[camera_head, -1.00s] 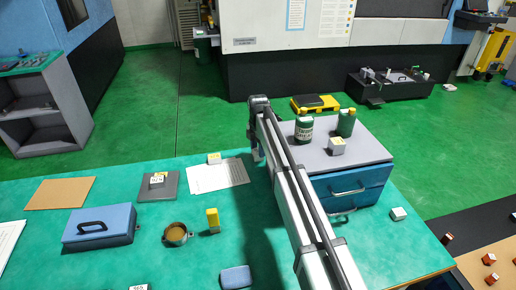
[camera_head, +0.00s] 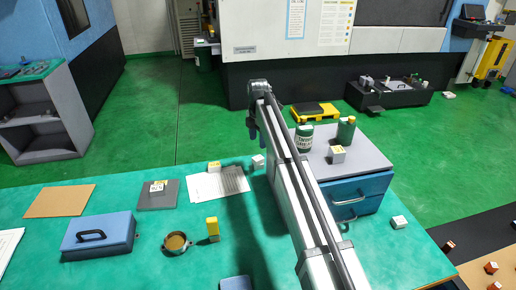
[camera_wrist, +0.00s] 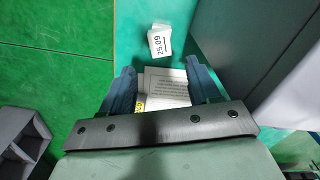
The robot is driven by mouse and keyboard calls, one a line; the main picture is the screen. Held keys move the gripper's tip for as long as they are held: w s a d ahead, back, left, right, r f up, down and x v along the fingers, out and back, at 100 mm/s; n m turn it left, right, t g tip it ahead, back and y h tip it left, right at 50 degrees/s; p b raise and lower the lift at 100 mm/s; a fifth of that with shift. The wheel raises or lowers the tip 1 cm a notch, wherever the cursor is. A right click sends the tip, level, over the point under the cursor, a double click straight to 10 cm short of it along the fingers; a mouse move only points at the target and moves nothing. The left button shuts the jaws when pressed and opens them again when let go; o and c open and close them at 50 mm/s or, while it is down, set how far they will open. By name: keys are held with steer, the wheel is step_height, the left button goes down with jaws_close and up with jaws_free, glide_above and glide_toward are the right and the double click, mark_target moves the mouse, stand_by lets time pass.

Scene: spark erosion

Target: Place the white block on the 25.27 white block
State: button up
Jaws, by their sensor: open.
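My gripper (camera_head: 252,132) is raised above the table beside the blue drawer unit. In the wrist view its fingers (camera_wrist: 165,90) are open with nothing clamped between them. A white block marked 25.09 (camera_wrist: 159,42) lies beyond the fingertips. A white block (camera_head: 258,161) stands near the gripper, by the right end of the paper sheet.
The drawer unit (camera_head: 350,190) stands right of my arm, with green bottles (camera_head: 304,138) on top. A blue case (camera_head: 98,236), a round cup (camera_head: 177,243) and a yellow-topped item (camera_head: 212,229) are on the green table. Its front middle is fairly clear.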

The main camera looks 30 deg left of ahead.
steer(key=shift+r, duration=1.55)
